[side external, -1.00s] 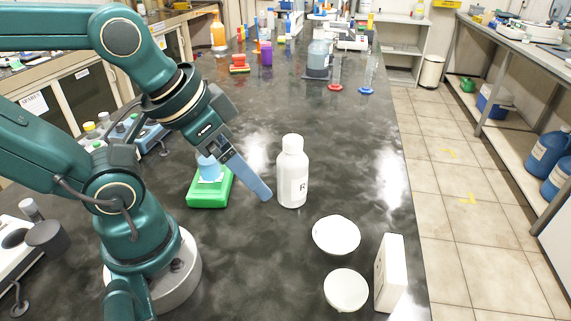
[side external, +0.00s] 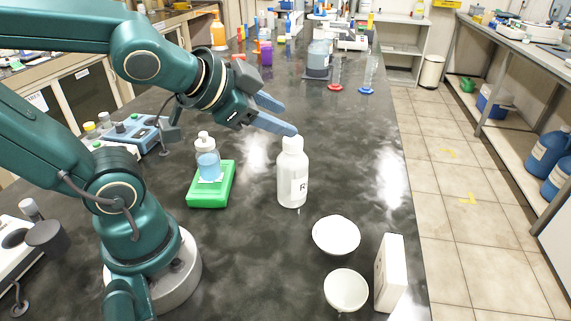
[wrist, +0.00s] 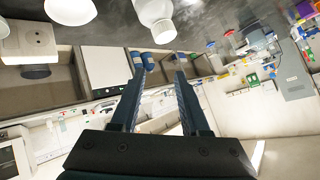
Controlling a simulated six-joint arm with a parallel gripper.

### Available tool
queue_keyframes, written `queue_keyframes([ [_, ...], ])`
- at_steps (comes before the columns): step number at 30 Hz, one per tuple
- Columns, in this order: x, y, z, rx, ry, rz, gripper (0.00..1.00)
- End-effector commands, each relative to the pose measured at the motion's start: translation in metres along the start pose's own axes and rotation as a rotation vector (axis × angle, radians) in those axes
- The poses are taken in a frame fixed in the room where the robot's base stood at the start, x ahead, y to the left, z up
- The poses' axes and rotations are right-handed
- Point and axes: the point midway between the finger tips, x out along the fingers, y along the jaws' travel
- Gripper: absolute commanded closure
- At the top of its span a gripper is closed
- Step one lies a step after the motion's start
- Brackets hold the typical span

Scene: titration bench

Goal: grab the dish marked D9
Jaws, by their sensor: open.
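Two white dishes lie on the dark bench at the front right in the side view: a farther dish (side external: 336,235) and a nearer dish (side external: 346,290). I cannot read a D9 mark on either. In the wrist view one dish (wrist: 70,10) shows at the top left edge, partly cut off. My gripper (side external: 290,122) is open and empty, raised above the bench. It is behind and left of both dishes, with its tips close to the cap of a white bottle; the wrist view (wrist: 158,60) shows the two fingers apart.
The white bottle (side external: 292,178), marked R, stands between my gripper and the dishes. A white box (side external: 390,272) stands right of the dishes by the bench edge. A blue-filled bottle (side external: 207,160) sits on a green block (side external: 221,190) at the left. Clear bench lies in front of the bottle.

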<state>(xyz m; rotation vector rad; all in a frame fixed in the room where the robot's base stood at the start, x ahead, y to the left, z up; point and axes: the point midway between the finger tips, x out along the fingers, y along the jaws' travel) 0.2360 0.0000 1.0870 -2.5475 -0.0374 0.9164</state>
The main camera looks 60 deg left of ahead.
Motion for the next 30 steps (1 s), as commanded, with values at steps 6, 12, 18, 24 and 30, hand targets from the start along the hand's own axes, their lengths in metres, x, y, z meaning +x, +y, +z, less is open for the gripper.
queue_keyframes([
  [6, 0.05, -0.018, -0.019, 0.443, 0.16, -0.056, 0.54],
  [12, 0.082, 0.015, 0.007, 0.73, 0.284, 0.162, 0.54],
  [18, 0.078, 0.06, 0.053, 0.771, 0.414, 0.475, 0.54],
  [24, 0.046, 0.091, 0.091, 0.6, 0.544, 0.747, 0.54],
  [30, 0.038, 0.095, 0.113, 0.409, 0.538, 0.815, 0.54],
])
